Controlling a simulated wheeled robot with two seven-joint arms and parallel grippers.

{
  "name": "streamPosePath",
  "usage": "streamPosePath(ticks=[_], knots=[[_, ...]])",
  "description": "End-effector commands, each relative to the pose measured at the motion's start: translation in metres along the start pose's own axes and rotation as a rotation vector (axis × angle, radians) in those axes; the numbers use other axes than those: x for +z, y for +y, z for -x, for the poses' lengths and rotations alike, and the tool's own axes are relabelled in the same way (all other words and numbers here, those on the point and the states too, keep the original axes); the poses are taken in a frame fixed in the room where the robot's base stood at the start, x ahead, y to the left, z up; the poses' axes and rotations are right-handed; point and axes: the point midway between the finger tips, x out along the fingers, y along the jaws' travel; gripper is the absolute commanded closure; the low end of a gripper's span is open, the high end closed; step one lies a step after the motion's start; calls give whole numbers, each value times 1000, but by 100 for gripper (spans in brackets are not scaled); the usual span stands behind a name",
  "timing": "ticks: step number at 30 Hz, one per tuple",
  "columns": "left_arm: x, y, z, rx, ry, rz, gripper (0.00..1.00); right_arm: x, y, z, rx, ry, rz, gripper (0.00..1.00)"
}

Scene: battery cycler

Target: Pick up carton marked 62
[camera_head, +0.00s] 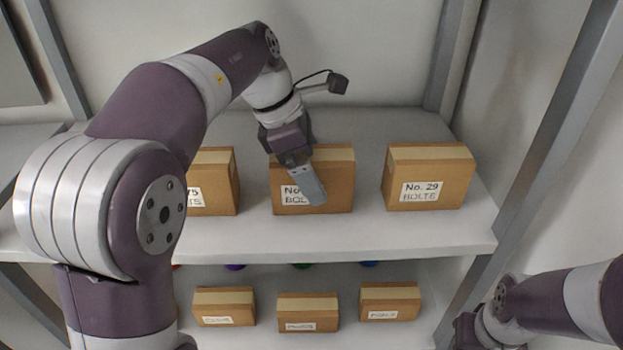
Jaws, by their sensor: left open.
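Three brown cartons stand in a row on the upper shelf. The middle carton (335,170) has a white label reading "No." and "BOL"; its number is hidden behind my left gripper. The right carton (430,165) reads "No. 29 BOLTS". The left carton (222,180) is partly covered by my left arm, and its label shows "75" and "TS". No label legibly reads 62. My left gripper (308,185) is open, pointing down in front of the middle carton; I cannot tell whether it touches it. My right arm enters at the lower right, its fingers out of view.
The upper shelf (375,237) has bare gaps between the cartons. Three smaller cartons sit on the lower shelf, left (225,306), middle (308,312) and right (390,301), their labels too small to read. A grey shelf post (545,145) stands at the right.

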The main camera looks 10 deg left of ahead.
Motion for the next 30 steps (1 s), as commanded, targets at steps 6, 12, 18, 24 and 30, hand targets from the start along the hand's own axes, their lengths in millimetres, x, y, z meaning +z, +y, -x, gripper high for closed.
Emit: streamPosePath(ticks=[6, 12, 18, 24, 30], knots=[[-1, 0, -2, -1, 0, 0, 4, 0, 0, 0, 0, 0, 0, 57], [-2, 0, -4, -1, 0, 0, 4, 0, 0, -1, 0, 0, 0, 57], [-2, 0, -4, -1, 0, 0, 4, 0, 0, -1, 0, 0, 0, 57], [-2, 0, -4, 0, 0, 0, 53, 0, 0, -1, 0, 0, 0, 57], [-2, 0, -4, 1, -1, -1, 82, 0, 0, -1, 0, 0, 0, 57]])
